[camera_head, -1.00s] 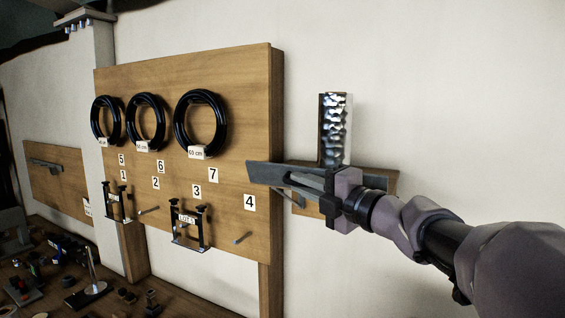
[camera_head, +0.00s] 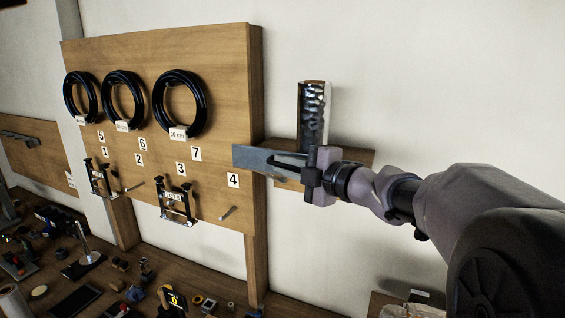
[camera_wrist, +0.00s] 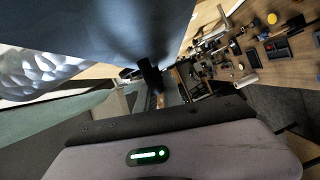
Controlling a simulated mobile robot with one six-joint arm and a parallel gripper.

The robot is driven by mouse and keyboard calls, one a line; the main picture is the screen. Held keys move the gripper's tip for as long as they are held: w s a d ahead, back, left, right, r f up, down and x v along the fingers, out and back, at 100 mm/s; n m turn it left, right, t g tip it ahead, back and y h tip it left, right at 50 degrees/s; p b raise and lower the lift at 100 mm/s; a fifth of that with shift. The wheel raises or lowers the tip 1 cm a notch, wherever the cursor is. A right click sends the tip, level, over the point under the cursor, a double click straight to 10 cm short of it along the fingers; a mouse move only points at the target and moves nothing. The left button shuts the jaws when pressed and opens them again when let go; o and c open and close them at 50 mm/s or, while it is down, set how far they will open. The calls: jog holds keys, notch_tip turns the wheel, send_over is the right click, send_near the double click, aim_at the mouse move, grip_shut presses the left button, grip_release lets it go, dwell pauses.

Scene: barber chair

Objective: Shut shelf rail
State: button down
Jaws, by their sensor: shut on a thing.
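The shelf rail (camera_head: 255,160) is a flat grey metal bar in front of a small wooden wall shelf (camera_head: 357,157). Its left end sticks out past the shelf and over the edge of the numbered board. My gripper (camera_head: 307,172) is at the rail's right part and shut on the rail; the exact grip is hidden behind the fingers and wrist. In the wrist view a broad dark blue-grey surface, seemingly the rail (camera_wrist: 110,30), fills the top, close to a black finger (camera_wrist: 150,75). A shiny crinkled metal column (camera_head: 313,112) stands upright on the shelf behind the rail.
The wooden board (camera_head: 225,100), with black coils (camera_head: 182,105) and black brackets (camera_head: 178,207), is left of the rail. A cluttered workbench (camera_head: 215,285) lies below. The white wall (camera_head: 430,80) right of the shelf is bare.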

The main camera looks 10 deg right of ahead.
jog(key=c, duration=1.5)
grip_release()
jog(key=shift+w, duration=0.1)
jog(key=v, duration=1.7)
jog(key=shift+s+d, duration=0.15)
jog(key=shift+s, duration=0.05)
